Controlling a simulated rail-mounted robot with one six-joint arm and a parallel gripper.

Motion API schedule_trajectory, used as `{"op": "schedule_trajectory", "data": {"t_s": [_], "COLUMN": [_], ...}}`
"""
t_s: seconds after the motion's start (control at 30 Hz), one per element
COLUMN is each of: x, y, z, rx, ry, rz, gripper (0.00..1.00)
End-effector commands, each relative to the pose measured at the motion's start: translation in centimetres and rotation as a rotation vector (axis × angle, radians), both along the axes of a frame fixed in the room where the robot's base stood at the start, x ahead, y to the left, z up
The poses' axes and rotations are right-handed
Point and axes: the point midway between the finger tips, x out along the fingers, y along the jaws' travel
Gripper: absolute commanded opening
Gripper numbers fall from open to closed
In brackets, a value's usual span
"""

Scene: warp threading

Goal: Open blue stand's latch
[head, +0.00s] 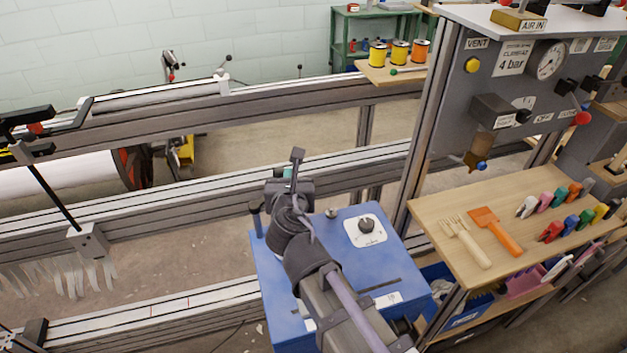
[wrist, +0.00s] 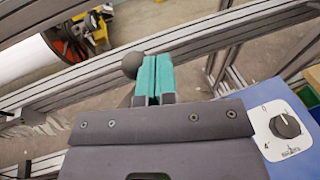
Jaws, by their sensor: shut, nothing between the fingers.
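The blue stand (head: 268,280) is a blue box below the loom beams, partly hidden by my arm. Its top has a white plate with a dark dial (head: 366,225), which also shows at the right of the wrist view (wrist: 288,125). A dark upright post with a rounded top (head: 256,207) is at its left back corner. My gripper (wrist: 156,58) has teal fingers, shut together and empty. A dark round knob (wrist: 132,62) shows just left of the fingers in the wrist view; I cannot tell whether they touch. Which part is the latch is unclear.
Metal loom beams (head: 180,200) run behind the stand. A white roll (head: 60,180) is at the left.

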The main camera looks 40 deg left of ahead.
Motion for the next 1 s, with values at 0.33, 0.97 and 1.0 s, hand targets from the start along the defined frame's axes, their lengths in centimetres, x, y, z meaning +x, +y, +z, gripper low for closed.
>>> {"op": "schedule_trajectory", "data": {"t_s": [0.33, 0.97, 1.0], "x": [0.1, 0.2, 0.2], "y": [1.7, 2.0, 2.0], "z": [0.0, 0.0, 0.0], "rx": [0.0, 0.0, 0.0], "ry": [0.0, 0.0, 0.0], "rz": [0.004, 0.003, 0.003], "gripper": [0.0, 0.0, 0.0]}}
